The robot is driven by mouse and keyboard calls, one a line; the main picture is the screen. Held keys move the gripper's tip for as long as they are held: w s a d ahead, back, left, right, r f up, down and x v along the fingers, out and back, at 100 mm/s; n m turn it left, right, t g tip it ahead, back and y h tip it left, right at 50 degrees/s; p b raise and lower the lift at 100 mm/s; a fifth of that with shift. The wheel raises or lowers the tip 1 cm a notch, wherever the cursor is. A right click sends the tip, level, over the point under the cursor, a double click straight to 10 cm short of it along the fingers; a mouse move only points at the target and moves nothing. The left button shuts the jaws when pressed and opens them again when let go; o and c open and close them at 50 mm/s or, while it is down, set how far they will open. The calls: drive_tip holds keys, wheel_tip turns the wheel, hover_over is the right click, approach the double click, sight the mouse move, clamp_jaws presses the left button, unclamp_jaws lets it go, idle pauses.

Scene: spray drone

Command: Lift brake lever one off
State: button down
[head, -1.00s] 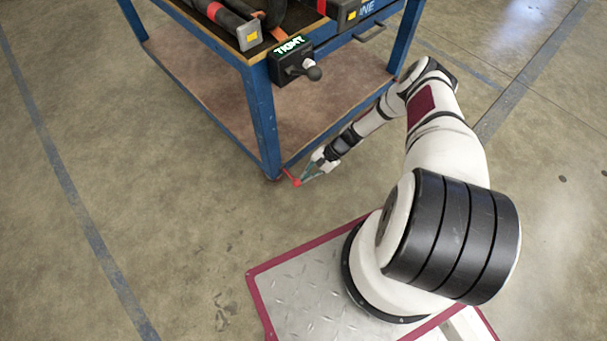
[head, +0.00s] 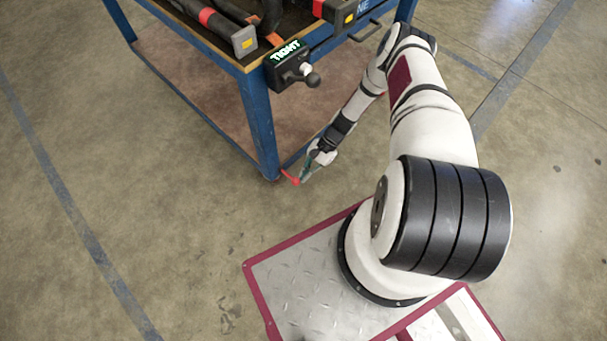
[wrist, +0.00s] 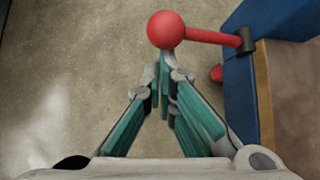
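A red brake lever (head: 290,177) sticks out at the foot of the blue cart's near leg. In the wrist view, the lever's ball end (wrist: 166,29) and rod point left from a black socket on the blue leg. My gripper (head: 306,176) is down low beside the lever's end. In the wrist view, the teal-lined fingers of my gripper (wrist: 163,70) come together at their tips, with nothing visible between them. The tips are right at the near side of the ball; I cannot tell whether they touch it.
The blue cart (head: 258,120) has a lower shelf (head: 200,95) and carries dark drone parts on top. A box marked TIGHT (head: 287,62) with a knob hangs at its corner. A small red part (wrist: 217,73) shows beside the leg. Floor left of the cart is clear.

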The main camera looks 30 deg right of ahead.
drive_tip(key=shift+w+a+r, duration=0.1)
drive_tip(key=shift+r, duration=0.5)
drive_tip(key=shift+w+a+r, duration=0.1)
drive_tip(key=shift+r, duration=0.6)
wheel_tip(320, 180, down, 4)
drive_tip(key=d+b, duration=0.2)
drive_tip(key=b, duration=0.2)
drive_tip(key=w+p+v, duration=0.2)
drive_tip(key=p+v, duration=0.1)
drive_tip(key=v, duration=0.7)
drive_tip(key=shift+a+p, duration=0.25)
drive_tip(key=shift+p, duration=0.15)
drive_tip(key=shift+r, duration=0.15)
